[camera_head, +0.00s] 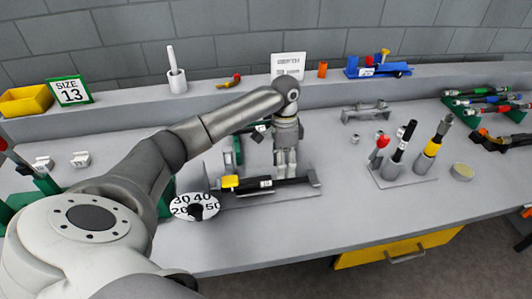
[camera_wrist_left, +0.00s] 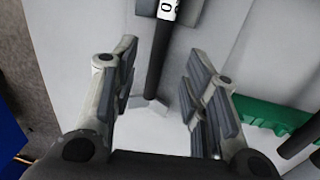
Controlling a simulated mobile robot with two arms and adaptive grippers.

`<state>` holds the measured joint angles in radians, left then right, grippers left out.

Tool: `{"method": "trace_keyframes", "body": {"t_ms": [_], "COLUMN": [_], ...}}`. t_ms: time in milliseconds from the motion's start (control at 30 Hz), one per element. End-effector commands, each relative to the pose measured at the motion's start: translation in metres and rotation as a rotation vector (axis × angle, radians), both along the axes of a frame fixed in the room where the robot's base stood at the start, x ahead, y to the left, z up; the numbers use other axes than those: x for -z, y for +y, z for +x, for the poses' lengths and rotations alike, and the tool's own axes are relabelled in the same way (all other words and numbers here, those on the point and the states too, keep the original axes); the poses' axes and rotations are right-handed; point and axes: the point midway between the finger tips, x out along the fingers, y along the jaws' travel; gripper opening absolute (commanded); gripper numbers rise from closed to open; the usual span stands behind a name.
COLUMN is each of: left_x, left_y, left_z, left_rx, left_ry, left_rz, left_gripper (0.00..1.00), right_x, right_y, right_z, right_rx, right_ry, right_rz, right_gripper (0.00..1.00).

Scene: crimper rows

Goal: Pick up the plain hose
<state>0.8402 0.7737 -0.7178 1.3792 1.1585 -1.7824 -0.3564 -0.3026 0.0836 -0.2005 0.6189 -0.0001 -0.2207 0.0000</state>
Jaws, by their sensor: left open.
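A plain black hose (camera_head: 294,182) with a white label lies level on a grey cradle near the front of the bench, a yellow piece at its left end. The same black hose (camera_wrist_left: 158,62) runs down the left wrist view, its label at the top. My left gripper (camera_head: 286,172) points down just above the hose, right of the label. In the left wrist view its open fingers (camera_wrist_left: 160,100) stand on either side of the hose's line, with no clear contact. Another black hose (camera_head: 402,142) stands upright in a rack. My right gripper is not in view.
A round numbered dial (camera_head: 195,206) sits left of the cradle. The upright rack (camera_head: 398,181) also holds red-topped and yellow-banded pieces. Colour-banded hoses (camera_head: 487,100) lie at the far right. A green part (camera_wrist_left: 270,113) is beside the fingers. Bench between cradle and rack is clear.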

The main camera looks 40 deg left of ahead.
Motion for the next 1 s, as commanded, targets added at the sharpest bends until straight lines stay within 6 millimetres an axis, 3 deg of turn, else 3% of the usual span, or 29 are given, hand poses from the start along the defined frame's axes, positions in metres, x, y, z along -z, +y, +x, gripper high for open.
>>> {"method": "trace_keyframes", "body": {"t_ms": [300, 633, 933, 1000], "left_x": [0.043, 0.050, 0.049, 0.049], "left_y": [-0.007, -0.008, -0.008, -0.008], "left_z": [-0.004, -0.004, -0.004, -0.004], "left_rx": [-0.001, 0.001, 0.000, 0.000], "left_ry": [0.003, 0.000, 0.000, 0.000], "left_rz": [0.001, 0.001, 0.001, 0.001], "left_gripper": [0.41, 0.40, 0.02, 0.00], "right_x": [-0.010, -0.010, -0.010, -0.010], "right_y": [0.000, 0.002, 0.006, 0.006], "right_z": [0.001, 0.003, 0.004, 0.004], "right_rx": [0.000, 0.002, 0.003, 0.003], "right_ry": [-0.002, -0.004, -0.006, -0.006], "right_rz": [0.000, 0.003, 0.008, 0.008], "right_gripper": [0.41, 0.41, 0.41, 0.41]}}
